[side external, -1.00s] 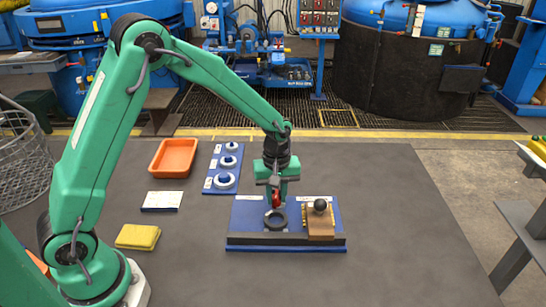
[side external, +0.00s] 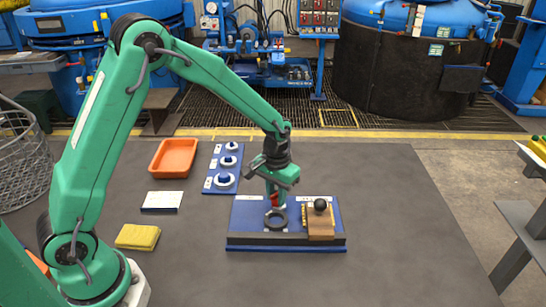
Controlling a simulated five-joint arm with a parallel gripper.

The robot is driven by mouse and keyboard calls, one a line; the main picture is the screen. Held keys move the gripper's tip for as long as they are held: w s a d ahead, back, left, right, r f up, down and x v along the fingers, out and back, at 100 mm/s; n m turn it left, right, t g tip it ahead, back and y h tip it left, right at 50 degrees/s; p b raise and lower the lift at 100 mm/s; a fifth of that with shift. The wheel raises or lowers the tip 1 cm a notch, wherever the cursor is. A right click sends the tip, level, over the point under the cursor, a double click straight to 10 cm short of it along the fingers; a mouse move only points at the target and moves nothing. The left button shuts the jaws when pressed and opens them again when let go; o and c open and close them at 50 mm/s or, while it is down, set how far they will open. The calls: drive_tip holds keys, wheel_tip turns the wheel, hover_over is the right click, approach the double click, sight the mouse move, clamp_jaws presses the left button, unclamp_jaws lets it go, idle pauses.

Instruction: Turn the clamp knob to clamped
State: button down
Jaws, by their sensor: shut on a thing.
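A black ring (side external: 276,220) lies on the fixture just in front of the knob. A brown block (side external: 320,226) with a black ball (side external: 320,205) on top stands on the fixture's right half, apart from my gripper.
A blue board with several white-and-blue round pieces (side external: 225,181) lies behind left. An orange tray (side external: 173,158), a white card (side external: 162,201) and a yellow cloth (side external: 138,237) lie further left. The grey table is clear to the right of the fixture.

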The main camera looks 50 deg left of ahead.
sight(276, 194)
drive_tip(key=shift+m, duration=1.5)
drive_tip(key=c, duration=1.2)
unclamp_jaws()
drive_tip(key=shift+r, duration=0.1)
drive_tip(key=shift+r, duration=3.85)
